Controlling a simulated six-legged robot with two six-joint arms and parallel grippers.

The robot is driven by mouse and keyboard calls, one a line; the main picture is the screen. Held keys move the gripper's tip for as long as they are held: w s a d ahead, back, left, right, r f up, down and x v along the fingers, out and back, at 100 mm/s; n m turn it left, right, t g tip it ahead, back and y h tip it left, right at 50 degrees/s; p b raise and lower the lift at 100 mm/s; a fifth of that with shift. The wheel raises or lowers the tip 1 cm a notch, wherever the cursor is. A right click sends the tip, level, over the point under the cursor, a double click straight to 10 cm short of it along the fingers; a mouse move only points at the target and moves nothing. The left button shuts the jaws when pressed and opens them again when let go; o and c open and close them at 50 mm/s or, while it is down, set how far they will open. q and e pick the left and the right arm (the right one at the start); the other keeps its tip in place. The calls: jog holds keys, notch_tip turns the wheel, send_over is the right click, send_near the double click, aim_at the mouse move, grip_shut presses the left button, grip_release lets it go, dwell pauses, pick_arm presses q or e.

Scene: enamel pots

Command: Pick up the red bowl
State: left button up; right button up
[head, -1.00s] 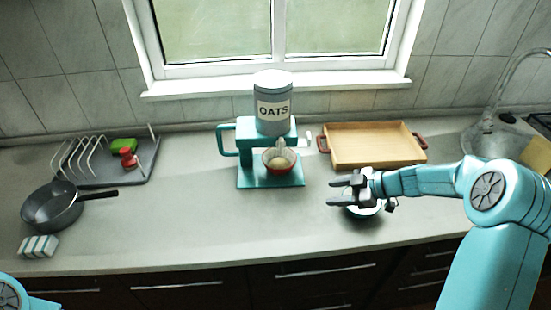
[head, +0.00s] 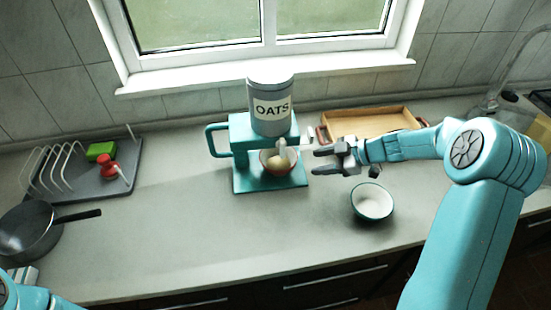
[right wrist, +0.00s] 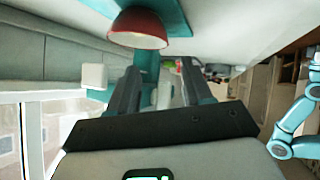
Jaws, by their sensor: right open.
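The red bowl (head: 268,163) sits on the base of a teal appliance (head: 245,182), under its overhang. Something pale shows inside the bowl. My right gripper (head: 316,162) is open and empty just right of the bowl, its fingers pointing left at it with a gap between. In the right wrist view the red bowl (right wrist: 138,30) appears at the top, beyond the fingertips of my open right gripper (right wrist: 160,65) and slightly left of their middle. My left gripper is out of view; only part of my left arm shows at the lower left.
A white bowl with a dark rim (head: 373,202) lies below my right forearm. A wooden tray (head: 370,122) is behind it. A dish rack (head: 120,180) and a dark pan (head: 28,232) are at left. The front middle counter is clear.

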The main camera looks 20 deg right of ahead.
aim_at(276, 173)
jog(key=x, duration=1)
jog(key=shift+a+f+p, duration=0.15)
jog(key=shift+a+p, duration=0.2)
jog(key=shift+p, duration=0.05)
jog(key=shift+a, duration=0.25)
jog(key=shift+w+a+f, duration=0.15)
jog(key=shift+a, duration=0.1)
jog(key=x, duration=0.2)
jog(key=p+x, duration=0.1)
jog(key=x, duration=0.1)
jog(key=shift+w+f, duration=0.35)
jog(key=shift+w, duration=0.05)
jog(key=shift+s+r, duration=0.15)
jog(key=shift+s, duration=0.1)
jog(key=shift+d, duration=0.1)
jog(key=shift+c, duration=1.2)
jog(key=shift+w, duration=0.2)
grip_shut()
jog(key=shift+s, duration=0.1)
